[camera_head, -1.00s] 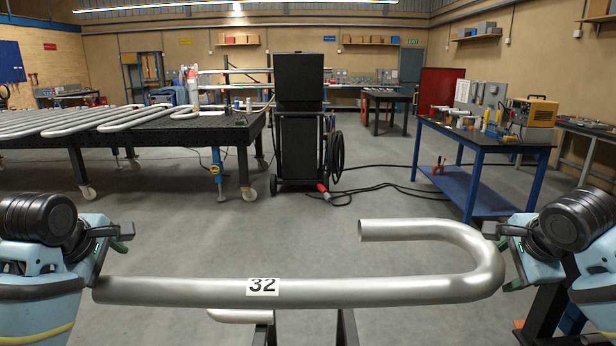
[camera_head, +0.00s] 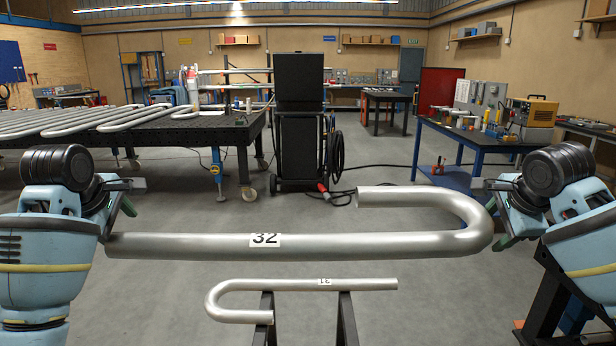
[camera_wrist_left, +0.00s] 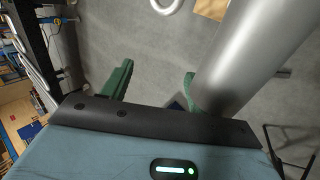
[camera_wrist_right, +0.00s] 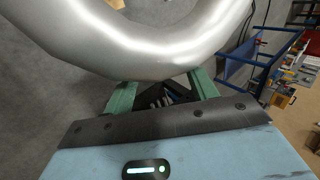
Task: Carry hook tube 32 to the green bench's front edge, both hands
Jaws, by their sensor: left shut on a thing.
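Hook tube 32 (camera_head: 200,246) is a thick grey metal tube held level across the front of the head view, its U-bend at the right and its label partly rolled upward. My left gripper (camera_head: 122,200) is shut on its straight end. The tube also crosses the left wrist view (camera_wrist_left: 255,50) beside the green fingers (camera_wrist_left: 155,85). My right gripper (camera_head: 496,215) is at the outside of the bend. In the right wrist view the bend (camera_wrist_right: 150,50) covers the tips of the green fingers (camera_wrist_right: 163,90), so their hold is unclear. I see no green bench.
A smaller hook tube (camera_head: 300,285) with a label lies below on two dark supports (camera_head: 346,325). A black perforated table (camera_head: 140,135) with several bent tubes stands at left. A black cabinet (camera_head: 299,130) with cables stands mid-room. A blue workbench (camera_head: 480,143) is at right.

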